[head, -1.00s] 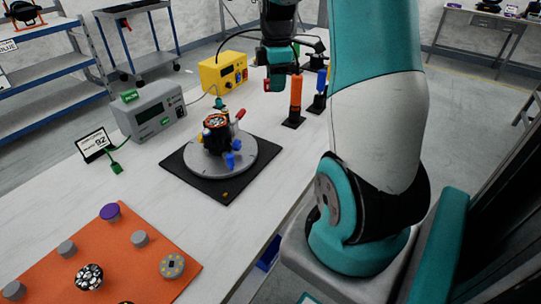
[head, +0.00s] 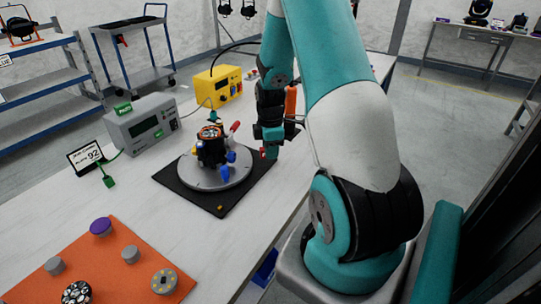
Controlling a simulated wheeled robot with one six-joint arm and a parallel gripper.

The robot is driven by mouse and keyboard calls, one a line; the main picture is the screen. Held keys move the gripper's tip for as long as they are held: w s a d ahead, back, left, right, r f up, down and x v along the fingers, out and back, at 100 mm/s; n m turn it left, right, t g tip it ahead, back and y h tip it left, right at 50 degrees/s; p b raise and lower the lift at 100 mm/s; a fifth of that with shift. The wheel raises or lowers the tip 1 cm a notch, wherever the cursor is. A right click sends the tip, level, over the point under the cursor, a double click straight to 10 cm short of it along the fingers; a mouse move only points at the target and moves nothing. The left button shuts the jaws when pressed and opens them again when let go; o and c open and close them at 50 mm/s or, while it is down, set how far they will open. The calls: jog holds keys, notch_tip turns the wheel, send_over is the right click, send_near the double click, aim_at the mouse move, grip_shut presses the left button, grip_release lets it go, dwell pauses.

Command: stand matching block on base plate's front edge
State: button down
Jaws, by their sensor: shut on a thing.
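A black square base plate (head: 218,203) lies on the white table. A grey round turntable (head: 215,182) sits on it. A dark par can (head: 211,150) with an orange-ringed top stands on the turntable, with blue and red knobs around its sides. My gripper (head: 267,152) points down by the right edge of the plate. It is shut on a small red block (head: 264,153), mostly hidden by the fingers. I cannot tell whether the block touches the plate. A tiny orange-yellow piece (head: 220,208) lies at the plate's near corner.
A grey meter (head: 143,126), a small display sign (head: 86,156) and a yellow power box (head: 219,86) stand behind. An orange mat (head: 120,262) with several round parts lies at the front left. An orange-handled tool (head: 291,99) is partly hidden behind my arm. Bare table separates mat and plate.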

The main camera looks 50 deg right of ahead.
jog(key=shift+f, duration=1.15)
jog(key=shift+f, duration=0.25)
jog(key=c, duration=1)
grip_release()
jog(key=shift+r, duration=0.1)
